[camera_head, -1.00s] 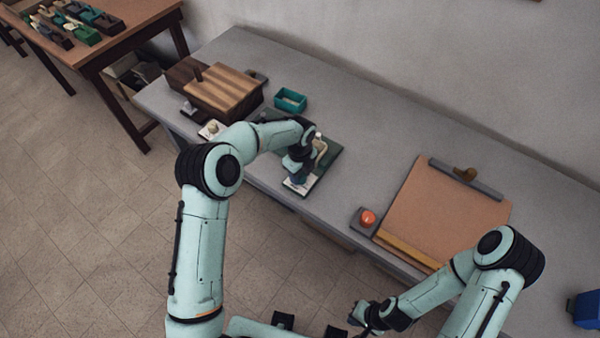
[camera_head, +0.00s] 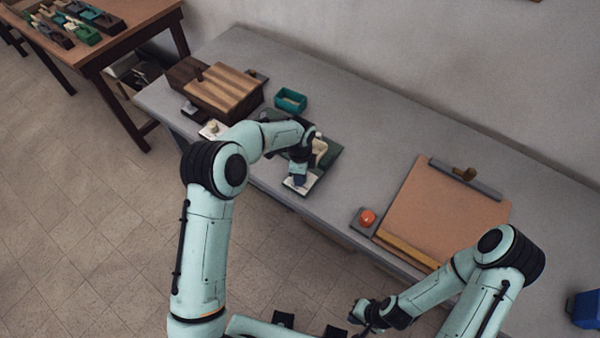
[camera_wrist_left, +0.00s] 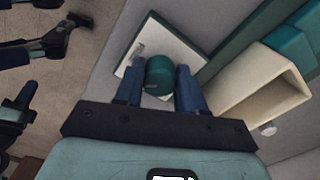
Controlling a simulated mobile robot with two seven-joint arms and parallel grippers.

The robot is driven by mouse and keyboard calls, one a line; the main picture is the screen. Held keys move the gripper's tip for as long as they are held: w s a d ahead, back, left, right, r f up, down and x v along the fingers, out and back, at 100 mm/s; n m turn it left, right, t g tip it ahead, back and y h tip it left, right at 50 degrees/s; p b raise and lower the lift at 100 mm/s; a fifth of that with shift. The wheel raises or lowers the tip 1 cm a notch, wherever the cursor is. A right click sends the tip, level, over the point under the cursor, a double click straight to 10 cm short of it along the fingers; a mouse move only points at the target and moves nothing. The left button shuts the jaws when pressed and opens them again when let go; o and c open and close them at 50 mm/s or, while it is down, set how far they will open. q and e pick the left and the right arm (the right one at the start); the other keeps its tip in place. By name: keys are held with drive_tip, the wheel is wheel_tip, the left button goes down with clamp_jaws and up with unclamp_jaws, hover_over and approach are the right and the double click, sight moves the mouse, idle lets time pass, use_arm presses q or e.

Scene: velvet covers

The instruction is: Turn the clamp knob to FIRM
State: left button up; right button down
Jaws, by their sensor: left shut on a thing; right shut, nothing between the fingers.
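The clamp knob (camera_wrist_left: 159,75) is a dark green round knob on a white plate (camera_wrist_left: 190,50) in the left wrist view. My left gripper (camera_wrist_left: 160,82) has its two blue fingers shut on the knob, one on each side. A short dark mark shows on the plate near its upper left corner; no lettering is readable. In the head view, my left gripper (camera_head: 298,181) is over the white plate (camera_head: 300,187) and hides the knob. My right gripper (camera_head: 360,318) is shut and empty, low in the view.
A green base (camera_head: 326,165) lies under the cream part. A teal tray (camera_head: 291,100) and a striped wooden block (camera_head: 225,91) stand behind to the left. An orange button (camera_head: 367,218) and a brown board (camera_head: 440,210) lie to the right. Grey bench (camera_head: 370,130) between is bare.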

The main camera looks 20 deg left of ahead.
use_arm(q)
drive_tip(key=n, duration=0.5)
drive_tip(key=shift+n, duration=0.3)
drive_tip(key=n, duration=0.4)
drive_tip(key=shift+s+d+n+b, duration=0.1)
drive_tip(key=shift+n+b, duration=0.25)
drive_tip(key=shift+n, duration=0.05)
drive_tip(key=o, duration=1)
wheel_tip(320, 180, up, 13)
drive_tip(key=shift+r+p, duration=0.2)
drive_tip(key=shift+p, duration=0.2)
drive_tip(key=shift+f, duration=0.1)
